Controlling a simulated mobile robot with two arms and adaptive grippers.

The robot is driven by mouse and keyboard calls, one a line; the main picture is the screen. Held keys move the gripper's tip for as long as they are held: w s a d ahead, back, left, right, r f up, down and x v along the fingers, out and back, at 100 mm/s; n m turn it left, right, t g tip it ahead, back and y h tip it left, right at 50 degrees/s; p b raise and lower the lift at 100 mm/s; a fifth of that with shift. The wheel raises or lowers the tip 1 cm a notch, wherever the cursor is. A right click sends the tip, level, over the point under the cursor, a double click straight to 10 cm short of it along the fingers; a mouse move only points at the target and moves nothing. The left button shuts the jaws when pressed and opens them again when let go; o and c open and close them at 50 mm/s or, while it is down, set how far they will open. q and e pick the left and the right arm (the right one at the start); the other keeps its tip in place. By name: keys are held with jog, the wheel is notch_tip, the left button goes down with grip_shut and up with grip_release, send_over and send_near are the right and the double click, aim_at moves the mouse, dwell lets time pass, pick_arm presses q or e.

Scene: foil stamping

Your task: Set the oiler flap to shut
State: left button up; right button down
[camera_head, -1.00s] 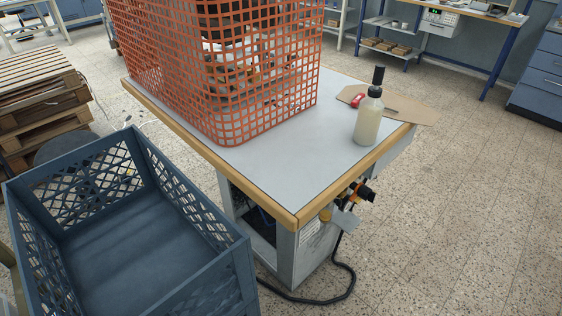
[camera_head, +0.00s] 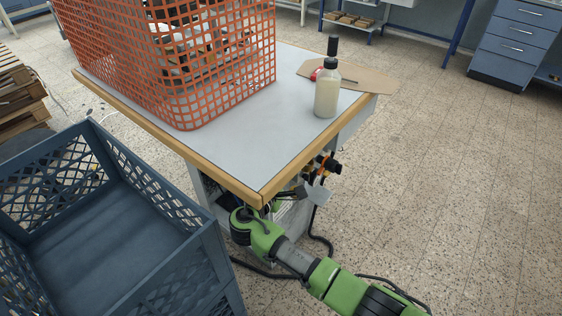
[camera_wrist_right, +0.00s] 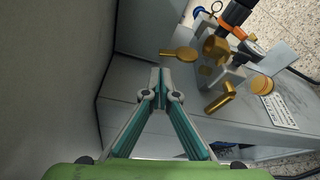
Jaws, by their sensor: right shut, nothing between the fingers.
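The air service unit (camera_head: 322,170), with black, orange and brass parts, is on the side of the table below its top. In the right wrist view the unit (camera_wrist_right: 232,45) is at the upper right. It shows a flat brass paddle (camera_wrist_right: 180,54), an angled brass piece (camera_wrist_right: 220,97) and a grey plate (camera_wrist_right: 278,58). I cannot tell for certain which is the oiler flap. My right gripper (camera_wrist_right: 160,77) is shut and empty, its tips just below and left of the paddle, seemingly apart from it. In the head view the table corner partly hides this gripper.
A blue crate (camera_head: 205,258) stands left of my right arm. The grey table top (camera_head: 235,150) has a wooden edge overhanging the unit. On it stand an orange mesh guard (camera_head: 225,95) and a bottle (camera_head: 327,98). A black hose lies on the floor; floor at right is clear.

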pick_arm(q)
jog(key=shift+w+a, duration=0.15)
jog(key=shift+w, duration=0.05)
pick_arm(e)
jog(key=x, duration=0.4)
jog(key=shift+w, duration=0.2)
pick_arm(q)
jog(key=shift+w, duration=0.1)
pick_arm(e)
jog(key=shift+s, duration=0.15)
